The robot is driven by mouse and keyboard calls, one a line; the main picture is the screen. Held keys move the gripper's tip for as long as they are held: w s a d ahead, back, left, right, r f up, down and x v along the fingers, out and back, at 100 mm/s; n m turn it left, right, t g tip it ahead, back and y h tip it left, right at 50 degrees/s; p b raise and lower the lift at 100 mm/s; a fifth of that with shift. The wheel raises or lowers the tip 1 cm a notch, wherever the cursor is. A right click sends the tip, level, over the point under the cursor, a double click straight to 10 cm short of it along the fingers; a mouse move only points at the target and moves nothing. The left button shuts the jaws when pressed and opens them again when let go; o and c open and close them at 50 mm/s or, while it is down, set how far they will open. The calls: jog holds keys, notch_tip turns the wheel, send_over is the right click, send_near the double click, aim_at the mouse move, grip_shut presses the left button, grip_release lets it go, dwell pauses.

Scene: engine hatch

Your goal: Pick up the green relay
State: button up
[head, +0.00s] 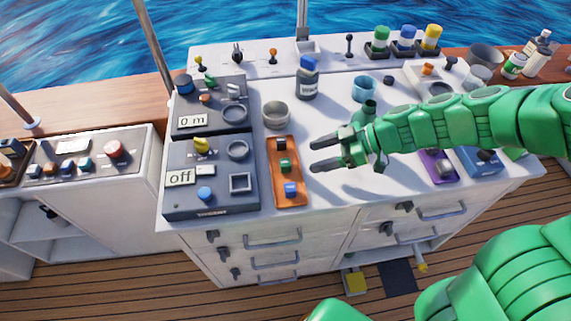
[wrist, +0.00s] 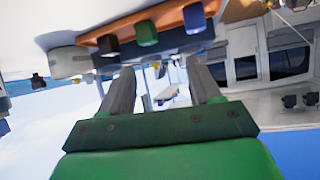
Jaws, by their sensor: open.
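The small green piece that looks like the green relay (head: 285,165) stands in the middle of an orange tray (head: 287,203) on the white counter. A black piece (head: 282,145) is behind it and a blue piece (head: 291,189) in front. My gripper (head: 320,155) is open and empty, just right of the tray, with its fingers pointing left toward it. In the wrist view the green relay (wrist: 147,32) shows beyond and above my fingertips (wrist: 160,70), between the black and blue pieces. Nothing touches the fingers.
Grey panels reading "0 m" (head: 215,108) and "off" (head: 210,180) stand left of the tray. A grey bowl (head: 276,114) and a dark bottle (head: 307,77) are behind it. A green flask-like thing (head: 366,110) is close behind my gripper. The counter in front of my gripper is clear.

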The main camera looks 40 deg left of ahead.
aim_at(286, 162)
jog(key=shift+w+a+f, duration=0.15)
jog(key=shift+a+f, duration=0.25)
jog(key=shift+f, duration=0.1)
jog(key=shift+a+f, duration=0.15)
jog(key=shift+a, duration=0.05)
jog(key=shift+w+x, duration=0.15)
jog(key=shift+x, duration=1.7)
jog(key=shift+w+x, duration=0.15)
jog(key=shift+x, duration=1.7)
jog(key=shift+a+f, duration=0.1)
jog(key=shift+a, duration=0.05)
grip_shut()
